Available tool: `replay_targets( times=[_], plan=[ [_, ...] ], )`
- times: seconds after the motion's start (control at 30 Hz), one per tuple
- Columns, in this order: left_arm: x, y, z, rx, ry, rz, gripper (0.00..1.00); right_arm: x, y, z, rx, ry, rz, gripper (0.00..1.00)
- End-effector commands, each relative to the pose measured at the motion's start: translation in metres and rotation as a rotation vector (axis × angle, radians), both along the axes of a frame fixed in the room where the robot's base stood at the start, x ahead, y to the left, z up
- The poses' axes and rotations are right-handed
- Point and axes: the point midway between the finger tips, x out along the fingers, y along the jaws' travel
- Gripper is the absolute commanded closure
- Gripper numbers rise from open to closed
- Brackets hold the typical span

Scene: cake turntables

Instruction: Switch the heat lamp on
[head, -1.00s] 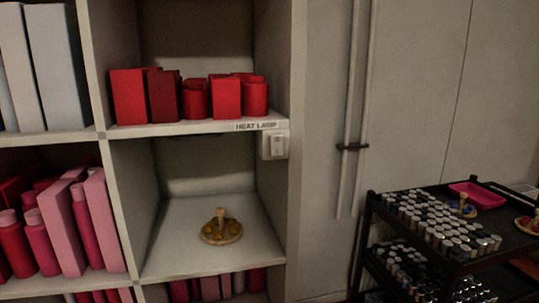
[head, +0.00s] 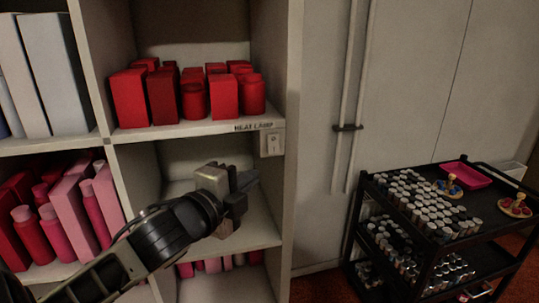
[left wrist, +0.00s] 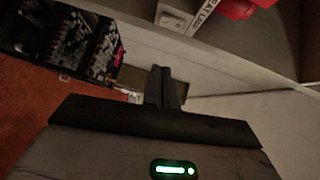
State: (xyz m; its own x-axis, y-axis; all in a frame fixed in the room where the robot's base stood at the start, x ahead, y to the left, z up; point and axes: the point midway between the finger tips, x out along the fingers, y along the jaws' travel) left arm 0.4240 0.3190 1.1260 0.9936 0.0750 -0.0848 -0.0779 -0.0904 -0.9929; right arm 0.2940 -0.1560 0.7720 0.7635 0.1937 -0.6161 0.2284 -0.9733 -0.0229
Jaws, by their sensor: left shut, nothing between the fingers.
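The heat lamp switch (head: 272,143) is a small pale rocker plate on the right upright of the shelf unit, just below the printed HEAT LAMP label (head: 253,126). What looks like the switch plate (left wrist: 170,14) shows at the top of the left wrist view, beside the label (left wrist: 206,12). My left gripper (head: 250,181) is in front of the middle compartment, below and slightly left of the switch, apart from it. Its fingers are shut and empty, and they also show in the left wrist view (left wrist: 161,72). I cannot tell whether the lamp is lit. My right gripper is not in view.
Red boxes and bottles (head: 188,92) stand on the shelf above. Pink and red items (head: 60,215) fill the left compartment. A black cart (head: 440,235) with several small jars, a pink tray (head: 467,174) and small turntables stands at right. The cabinet front beside the switch is clear.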

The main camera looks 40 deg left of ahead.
Motion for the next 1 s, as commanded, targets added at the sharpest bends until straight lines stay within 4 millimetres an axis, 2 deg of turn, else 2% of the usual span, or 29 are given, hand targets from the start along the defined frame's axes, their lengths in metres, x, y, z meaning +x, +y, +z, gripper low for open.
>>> replay_targets(
  times=[0.2,0.47,0.53,0.8,1.0],
  plan=[
    [0.01,0.0,-0.007,-0.003,-0.008,-0.002,1.0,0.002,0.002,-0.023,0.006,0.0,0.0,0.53],
    [0.025,0.002,-0.01,0.002,-0.008,0.0,1.0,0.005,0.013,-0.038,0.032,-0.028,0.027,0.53],
    [0.04,0.004,-0.001,-0.006,-0.001,0.003,1.0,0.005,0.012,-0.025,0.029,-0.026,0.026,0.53],
    [0.098,0.007,-0.006,-0.006,0.001,0.0,1.0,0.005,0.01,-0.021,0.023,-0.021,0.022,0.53],
    [0.117,0.029,-0.012,-0.002,0.003,0.002,1.0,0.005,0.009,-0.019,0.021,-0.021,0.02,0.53]
  ],
)
